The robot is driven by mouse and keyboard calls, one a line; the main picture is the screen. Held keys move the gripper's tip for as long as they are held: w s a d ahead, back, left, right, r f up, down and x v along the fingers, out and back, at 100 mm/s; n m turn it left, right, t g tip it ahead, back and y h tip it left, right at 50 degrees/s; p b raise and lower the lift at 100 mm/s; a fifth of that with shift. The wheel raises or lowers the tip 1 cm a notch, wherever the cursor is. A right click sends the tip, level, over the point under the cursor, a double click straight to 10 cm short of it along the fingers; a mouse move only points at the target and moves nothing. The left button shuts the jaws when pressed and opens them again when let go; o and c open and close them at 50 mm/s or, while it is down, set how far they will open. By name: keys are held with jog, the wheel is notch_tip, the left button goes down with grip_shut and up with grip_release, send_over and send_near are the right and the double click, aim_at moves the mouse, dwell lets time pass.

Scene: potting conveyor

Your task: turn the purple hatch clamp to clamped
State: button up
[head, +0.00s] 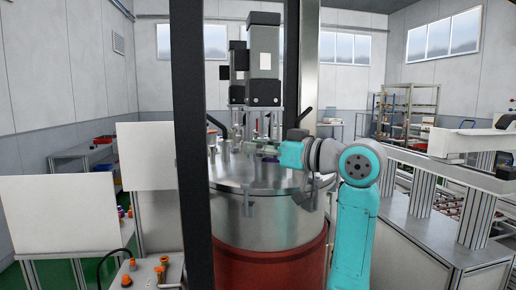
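A large metal vessel with a flat steel lid (240,178) stands in the middle of the head view. Several small fittings and upright posts stand on the back part of the lid. My gripper (248,147) reaches in from the right, low over the lid among these fittings. It is small and seen from the side, so its finger opening cannot be made out.
A dark upright post (190,120) stands in front of the vessel at left, and a broad steel column (301,70) rises behind it. Grey motor units (264,55) stand above the lid. A conveyor frame (440,210) fills the right. The lid's front is clear.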

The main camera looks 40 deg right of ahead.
jog(key=shift+o, duration=0.3)
jog(key=s+d, duration=0.2)
jog(key=s, duration=0.9)
jog(key=shift+s, duration=0.4)
jog(key=shift+d, duration=0.15)
